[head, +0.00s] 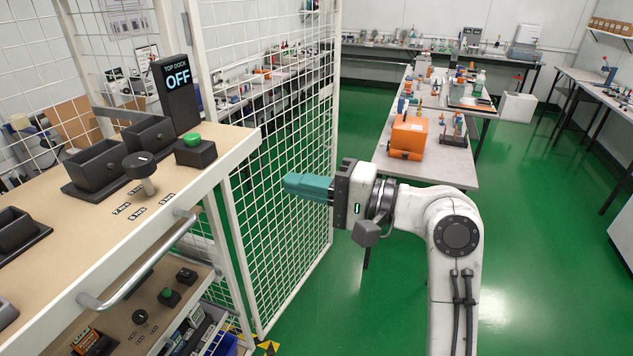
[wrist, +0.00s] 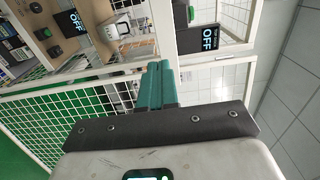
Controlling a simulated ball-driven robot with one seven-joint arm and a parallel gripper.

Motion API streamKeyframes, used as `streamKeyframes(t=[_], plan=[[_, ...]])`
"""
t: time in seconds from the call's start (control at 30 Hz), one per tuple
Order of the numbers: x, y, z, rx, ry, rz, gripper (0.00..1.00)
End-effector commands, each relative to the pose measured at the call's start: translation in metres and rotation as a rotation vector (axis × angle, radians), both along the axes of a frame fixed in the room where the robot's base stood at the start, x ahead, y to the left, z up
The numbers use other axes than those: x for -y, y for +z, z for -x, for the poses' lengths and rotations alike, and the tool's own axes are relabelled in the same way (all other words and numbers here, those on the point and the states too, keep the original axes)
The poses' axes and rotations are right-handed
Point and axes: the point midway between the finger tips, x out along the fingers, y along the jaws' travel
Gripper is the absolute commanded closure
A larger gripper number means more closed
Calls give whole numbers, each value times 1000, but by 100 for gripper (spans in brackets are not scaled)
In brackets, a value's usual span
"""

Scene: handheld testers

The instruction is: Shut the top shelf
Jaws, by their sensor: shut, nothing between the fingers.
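The top shelf (head: 95,220) is a wood-topped tray with a white front edge, on the left of the head view. A curved metal handle (head: 140,262) is on its front. It carries black docks, a dark knob (head: 140,170), a green button (head: 193,140) and a display (head: 173,85) reading "TOP DOCK OFF". How far it is pulled out, I cannot tell for sure. My gripper (head: 290,184), with teal fingers, is shut and empty, right of the shelf and apart from its handle. Its fingers also show in the wrist view (wrist: 157,85), where a display (wrist: 208,38) reads "OFF".
A lower shelf (head: 120,320) with buttons and a knob lies beneath. A white wire-mesh panel (head: 285,215) stands just behind my gripper. A workbench (head: 450,165) with an orange box (head: 408,137) is beyond. Green floor (head: 540,250) is clear at right.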

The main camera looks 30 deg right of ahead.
Motion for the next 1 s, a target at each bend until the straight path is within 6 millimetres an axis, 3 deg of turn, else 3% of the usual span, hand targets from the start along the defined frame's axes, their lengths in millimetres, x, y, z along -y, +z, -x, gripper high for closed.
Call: streamKeyframes(t=[0.3, 0.5, 1.0], plan=[[-38, 2, -50, -2, 3, 1, 100], [-52, 1, -70, 0, 1, 1, 100], [-57, -1, -78, 0, 0, 2, 100]])
